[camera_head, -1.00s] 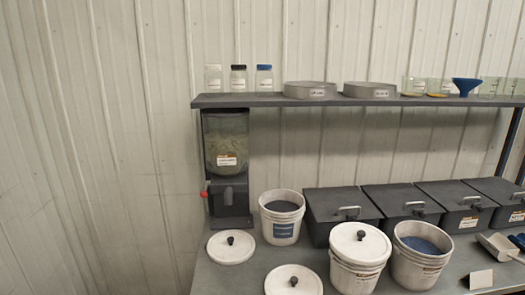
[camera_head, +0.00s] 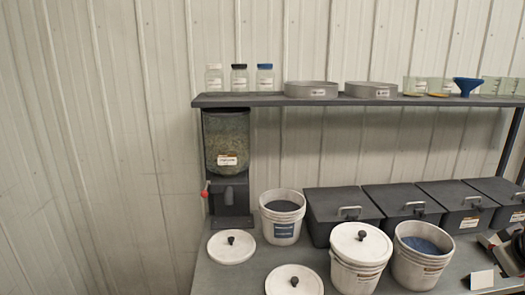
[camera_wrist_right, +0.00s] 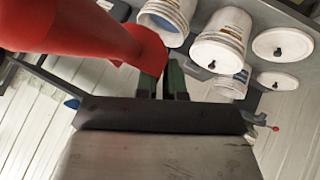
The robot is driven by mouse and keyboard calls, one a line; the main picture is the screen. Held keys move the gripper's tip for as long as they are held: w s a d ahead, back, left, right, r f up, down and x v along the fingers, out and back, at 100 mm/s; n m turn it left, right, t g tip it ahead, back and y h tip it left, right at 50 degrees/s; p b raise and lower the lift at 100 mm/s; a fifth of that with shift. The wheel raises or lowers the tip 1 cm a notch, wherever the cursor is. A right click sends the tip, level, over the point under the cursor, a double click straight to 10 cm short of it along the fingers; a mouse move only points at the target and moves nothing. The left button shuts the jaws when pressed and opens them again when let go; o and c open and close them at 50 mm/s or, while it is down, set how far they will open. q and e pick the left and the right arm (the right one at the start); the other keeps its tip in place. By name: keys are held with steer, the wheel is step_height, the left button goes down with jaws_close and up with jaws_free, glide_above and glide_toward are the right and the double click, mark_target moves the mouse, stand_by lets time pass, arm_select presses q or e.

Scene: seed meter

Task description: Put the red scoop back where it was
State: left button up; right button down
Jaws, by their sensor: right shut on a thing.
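The red scoop (camera_wrist_right: 75,25) fills the upper left of the right wrist view, very close to the camera. My right gripper (camera_wrist_right: 163,82) is shut on it, with its two dark green fingertips at the scoop's near end; the exact contact is partly hidden. In the head view, a dark part of my right arm with some red on it shows at the right edge, low over the bench; the fingers cannot be made out there. My left gripper is in neither view.
White buckets (camera_head: 283,231) and lids (camera_head: 231,251) stand on the grey bench (camera_head: 225,278), with lidded dark bins (camera_head: 342,207) behind. A dispenser (camera_head: 226,150) stands at the left. A shelf (camera_head: 300,100) holds jars, sieves and a blue funnel (camera_head: 467,86). A white card (camera_head: 482,280) stands front right.

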steer(key=s+a+f+n+t+y, duration=0.1)
steer(key=s+a+f+n+y, duration=0.3)
steer(key=a+f, duration=0.55)
steer(key=w+a+f+n, duration=0.1)
steer(key=a+f, duration=0.1)
steer(key=a, duration=1.7)
step_height(320, 180, down, 7)
steer(key=b, duration=0.6)
steer(key=shift+w+r, duration=0.15)
steer(key=shift+w, duration=0.05)
steer(key=shift+a+n, duration=0.1)
steer(key=shift+n, duration=0.2)
